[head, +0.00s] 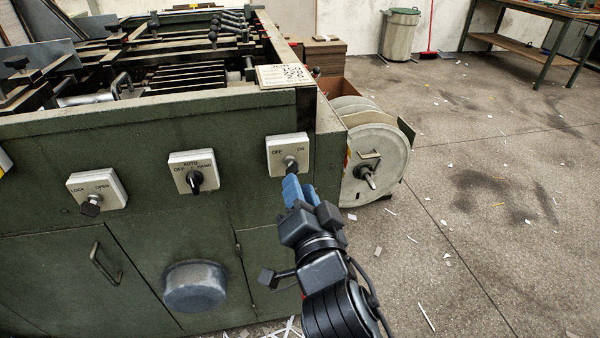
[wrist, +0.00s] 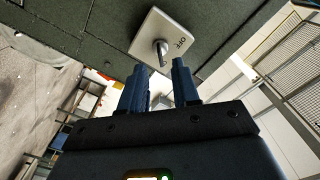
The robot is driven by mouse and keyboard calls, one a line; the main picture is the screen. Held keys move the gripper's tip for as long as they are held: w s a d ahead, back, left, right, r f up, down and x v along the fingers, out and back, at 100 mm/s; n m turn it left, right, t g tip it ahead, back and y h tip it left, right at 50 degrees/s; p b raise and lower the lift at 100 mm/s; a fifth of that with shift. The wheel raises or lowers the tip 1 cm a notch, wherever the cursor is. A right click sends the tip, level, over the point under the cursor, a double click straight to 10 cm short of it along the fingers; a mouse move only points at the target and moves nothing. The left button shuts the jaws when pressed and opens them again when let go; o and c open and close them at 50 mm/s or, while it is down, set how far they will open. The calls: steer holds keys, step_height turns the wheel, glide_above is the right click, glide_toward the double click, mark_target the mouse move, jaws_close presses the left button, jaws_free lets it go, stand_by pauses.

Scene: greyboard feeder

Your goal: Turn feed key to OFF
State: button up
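The OFF/ON switch plate (head: 273,145) is on the green machine front, rightmost in the row. Its small metal key (head: 291,163) sticks out at the lower right of the plate; I cannot tell which label it points to. My gripper (head: 298,183) is just below the key, its blue fingers pointing up at it. In the wrist view, the plate (wrist: 185,22) is ahead and the key (wrist: 162,50) shows between and just beyond the fingertips of my gripper (wrist: 159,66). The fingers are apart with nothing between them, and I see no contact with the key.
Left of the key are the OFF/AUTO/HAND selector (head: 195,180) and the LOCK/OPEN switch (head: 91,204). A round grey knob (head: 195,287) juts out below. A white reel (head: 378,165) stands at the machine's right side. The floor to the right is open.

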mark_target(293, 169)
steer(key=p+x, duration=0.1)
steer(key=x, duration=0.5)
jaws_close()
